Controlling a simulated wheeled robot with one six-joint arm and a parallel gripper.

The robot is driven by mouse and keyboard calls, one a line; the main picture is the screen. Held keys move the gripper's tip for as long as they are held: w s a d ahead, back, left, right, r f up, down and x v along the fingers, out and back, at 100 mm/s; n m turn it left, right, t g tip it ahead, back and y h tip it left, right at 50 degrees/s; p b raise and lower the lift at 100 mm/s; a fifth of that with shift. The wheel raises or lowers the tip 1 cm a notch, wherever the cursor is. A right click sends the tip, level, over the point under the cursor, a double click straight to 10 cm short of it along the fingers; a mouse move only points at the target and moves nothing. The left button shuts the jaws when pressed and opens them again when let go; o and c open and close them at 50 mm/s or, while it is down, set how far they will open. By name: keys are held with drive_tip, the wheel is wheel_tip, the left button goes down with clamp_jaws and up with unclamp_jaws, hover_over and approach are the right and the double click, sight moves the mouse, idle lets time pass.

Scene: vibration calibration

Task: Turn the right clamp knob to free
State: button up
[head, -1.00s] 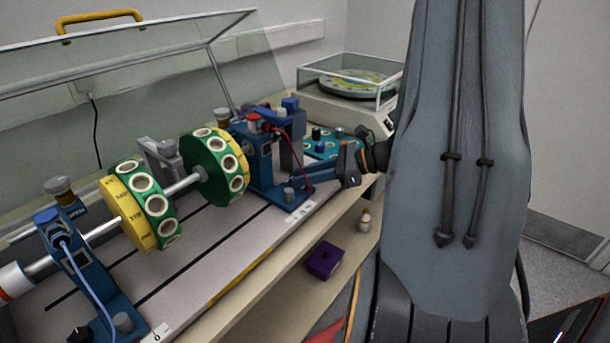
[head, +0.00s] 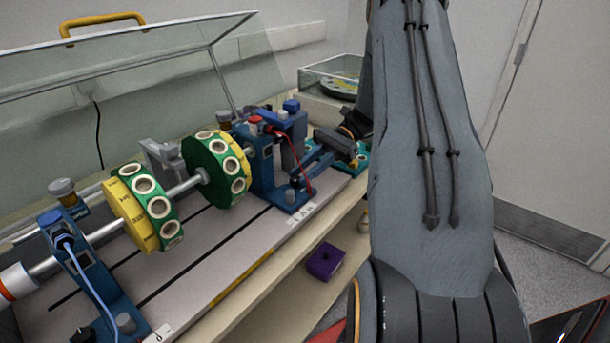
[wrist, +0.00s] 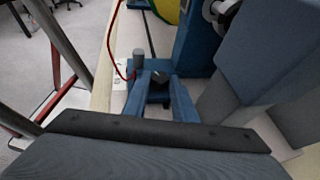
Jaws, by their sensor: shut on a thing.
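The right blue clamp stand (head: 262,165) stands on the grey bed under the right end of the shaft. Its dark clamp knob (wrist: 160,77) is low at the base, between the two blue fingers of my gripper (wrist: 158,84) in the wrist view. My gripper is shut on this knob. In the head view my gripper (head: 300,172) reaches in from the right at the stand's foot, and the knob is hidden there. A grey bolt (head: 290,195) stands beside the fingers; it also shows in the wrist view (wrist: 139,60).
A red cable (head: 302,165) hangs close to my fingers. The shaft carries green and yellow discs (head: 215,168). The left blue stand (head: 85,270) has its own black knob. A raised clear cover (head: 130,75) is behind. A purple box (head: 325,261) sits on the lower shelf.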

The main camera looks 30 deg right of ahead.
drive_tip(key=shift+w+a+n+g, duration=0.1)
drive_tip(key=shift+w+n+g, duration=0.15)
drive_tip(key=shift+n+g, duration=0.7)
drive_tip(key=shift+g+b, duration=0.25)
drive_tip(key=shift+b, duration=0.05)
drive_tip(key=o, duration=1)
drive_tip(key=shift+o, duration=0.2)
drive_tip(key=shift+h, duration=0.3)
drive_tip(key=b+v, duration=0.1)
drive_tip(key=v, duration=0.6)
drive_tip(key=shift+f+b, duration=0.1)
drive_tip(key=shift+b, duration=0.3)
drive_tip(key=shift+w+d+r, duration=0.1)
drive_tip(key=shift+d+r, duration=0.15)
drive_tip(key=shift+d, duration=0.1)
